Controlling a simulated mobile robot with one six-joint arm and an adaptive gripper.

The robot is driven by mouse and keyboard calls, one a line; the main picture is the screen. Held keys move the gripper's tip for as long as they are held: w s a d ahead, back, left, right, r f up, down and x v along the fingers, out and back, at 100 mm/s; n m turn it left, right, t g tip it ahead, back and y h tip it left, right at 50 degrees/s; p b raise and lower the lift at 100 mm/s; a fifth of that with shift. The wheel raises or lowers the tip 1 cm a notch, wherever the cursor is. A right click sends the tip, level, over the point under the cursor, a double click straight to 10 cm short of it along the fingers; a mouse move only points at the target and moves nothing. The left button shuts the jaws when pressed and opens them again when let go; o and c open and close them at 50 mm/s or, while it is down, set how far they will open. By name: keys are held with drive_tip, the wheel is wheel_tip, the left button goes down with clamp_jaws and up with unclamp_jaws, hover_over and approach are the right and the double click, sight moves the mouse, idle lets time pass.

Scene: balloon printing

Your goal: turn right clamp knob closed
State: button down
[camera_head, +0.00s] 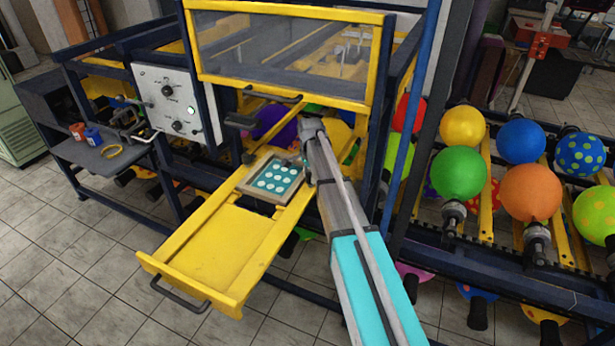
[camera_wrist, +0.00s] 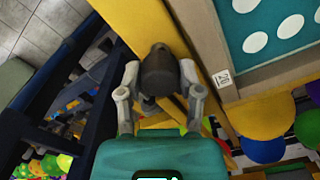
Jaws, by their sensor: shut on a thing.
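The right clamp knob (camera_wrist: 163,72) is a dark rounded knob on the yellow rail, beside the framed printing plate. My gripper (camera_wrist: 159,74) is shut on it, with one grey finger on each side. In the head view my gripper (camera_head: 306,168) is at the right edge of the plate, and the knob cannot be made out there. The plate (camera_head: 277,180) is teal with white dots in a light frame. It lies on the yellow drawer (camera_head: 222,243). In the wrist view the plate (camera_wrist: 250,23) is at upper right, next to a small number tag (camera_wrist: 223,78).
The yellow-framed clear hood (camera_head: 285,45) is raised above the drawer. A white control panel (camera_head: 178,105) and a side shelf with small cups (camera_head: 93,136) are at left. Racks of balloons (camera_head: 530,192) stand at right. Bare tiled floor (camera_head: 70,260) lies at front left.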

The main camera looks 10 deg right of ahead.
drive_tip(key=n, duration=0.8)
drive_tip(key=shift+n, duration=0.4)
drive_tip(key=n, duration=0.4)
drive_tip(key=shift+n, duration=2.2)
drive_tip(key=shift+c, duration=1.3)
unclamp_jaws()
drive_tip(key=shift+w+a, duration=0.1)
